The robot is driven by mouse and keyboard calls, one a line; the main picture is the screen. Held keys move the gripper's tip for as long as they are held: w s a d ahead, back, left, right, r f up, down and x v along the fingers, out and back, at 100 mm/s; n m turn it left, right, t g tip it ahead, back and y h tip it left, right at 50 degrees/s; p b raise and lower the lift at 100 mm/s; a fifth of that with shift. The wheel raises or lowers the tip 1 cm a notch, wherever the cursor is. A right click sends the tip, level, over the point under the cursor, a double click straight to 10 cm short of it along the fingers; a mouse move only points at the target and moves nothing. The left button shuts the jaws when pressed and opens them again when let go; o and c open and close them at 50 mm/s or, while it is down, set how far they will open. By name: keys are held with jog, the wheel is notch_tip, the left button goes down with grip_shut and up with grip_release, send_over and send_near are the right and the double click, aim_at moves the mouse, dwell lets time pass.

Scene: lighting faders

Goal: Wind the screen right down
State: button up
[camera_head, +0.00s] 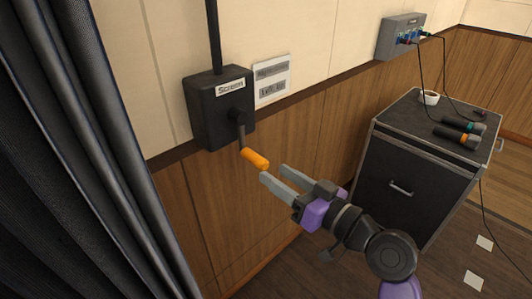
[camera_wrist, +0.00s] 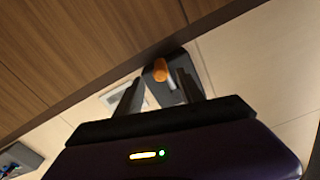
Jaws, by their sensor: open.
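A black winch box (camera_head: 218,112) labelled "Screen" is fixed to the wall, with a pole rising from its top. A crank arm hangs down from its front and ends in an orange handle (camera_head: 255,159). My gripper (camera_head: 274,172) is open just to the lower right of the handle, its fingertips pointing at it. In the wrist view the orange handle (camera_wrist: 160,71) shows between the two fingers, with the black box (camera_wrist: 172,85) behind it. I cannot tell whether the fingers touch the handle.
A dark curtain (camera_head: 100,150) hangs at the left. A paper notice (camera_head: 272,79) is on the wall beside the box. A black case (camera_head: 420,165) at the right bears a white cup (camera_head: 429,97) and two microphones (camera_head: 458,132). A grey socket panel (camera_head: 402,36) with cables is above it.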

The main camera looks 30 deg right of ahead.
aim_at(256, 161)
jog(key=x, duration=0.7)
jog(key=shift+w+a+p, duration=0.1)
jog(key=shift+w+p, duration=0.2)
jog(key=shift+p, duration=0.1)
grip_shut()
dwell(1.1)
